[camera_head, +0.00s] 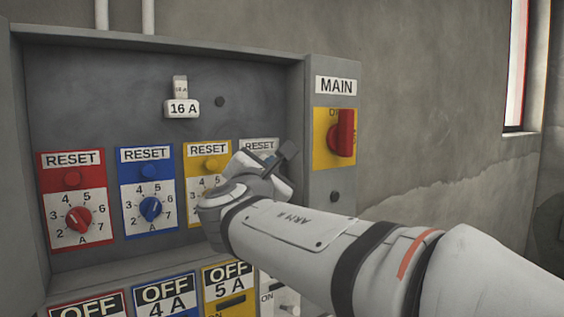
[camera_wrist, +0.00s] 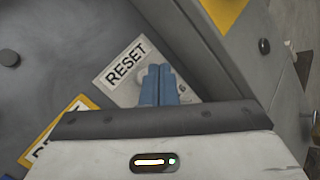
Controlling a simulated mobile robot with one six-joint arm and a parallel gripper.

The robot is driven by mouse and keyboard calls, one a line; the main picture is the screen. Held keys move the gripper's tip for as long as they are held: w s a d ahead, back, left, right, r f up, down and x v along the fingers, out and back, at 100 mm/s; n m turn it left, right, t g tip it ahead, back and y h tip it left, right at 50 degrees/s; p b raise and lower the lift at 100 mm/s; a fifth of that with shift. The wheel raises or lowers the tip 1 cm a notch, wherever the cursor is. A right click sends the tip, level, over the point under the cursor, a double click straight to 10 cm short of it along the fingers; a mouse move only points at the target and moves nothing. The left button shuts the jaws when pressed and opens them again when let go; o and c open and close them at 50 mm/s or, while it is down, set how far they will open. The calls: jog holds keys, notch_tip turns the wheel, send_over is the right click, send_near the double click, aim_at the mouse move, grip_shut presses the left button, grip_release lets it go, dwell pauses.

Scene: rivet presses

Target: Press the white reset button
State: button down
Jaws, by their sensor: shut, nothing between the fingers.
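The white RESET panel (camera_head: 260,145) is the rightmost of the row of RESET panels, and my gripper (camera_head: 271,160) is in front of it. In the head view my gripper and arm hide everything below its label, including the white button. In the wrist view the white panel (camera_wrist: 122,66) shows its RESET label, with my gripper's blue fingers (camera_wrist: 160,68) together and empty over the area just below it. A pale rounded shape shows left of the fingers; the button is mostly hidden there. I cannot tell whether the fingertips touch it.
Red (camera_head: 71,200), blue (camera_head: 148,190) and yellow (camera_head: 207,155) RESET panels stand to the left. A red MAIN switch (camera_head: 342,133) sticks out on the right. OFF panels (camera_head: 167,295) lie below. A 16 A tag (camera_head: 182,108) is above; the upper backboard is mostly clear.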

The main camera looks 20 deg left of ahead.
jog(key=s+d+b, duration=0.2)
jog(key=s+d, duration=0.1)
jog(key=shift+s+d, duration=0.15)
jog(key=shift+d, duration=0.25)
dwell(0.5)
jog(key=d+f+m+g+h, duration=0.75)
jog(key=d+f+m, duration=0.65)
jog(key=d+f, duration=0.85)
jog(key=s+d+f+m+g+y, duration=0.3)
jog(key=s+d+f+m+g, duration=0.1)
jog(key=s+f+m, duration=0.3)
jog(key=s+d+f+m+g+y, duration=0.3)
jog(key=s+d+f+m+g, duration=0.1)
jog(key=s+f+m, duration=0.4)
jog(key=s+f+g, duration=0.1)
jog(key=s, duration=0.1)
jog(key=shift+s+f+m, duration=0.3)
jog(key=shift+f, duration=0.1)
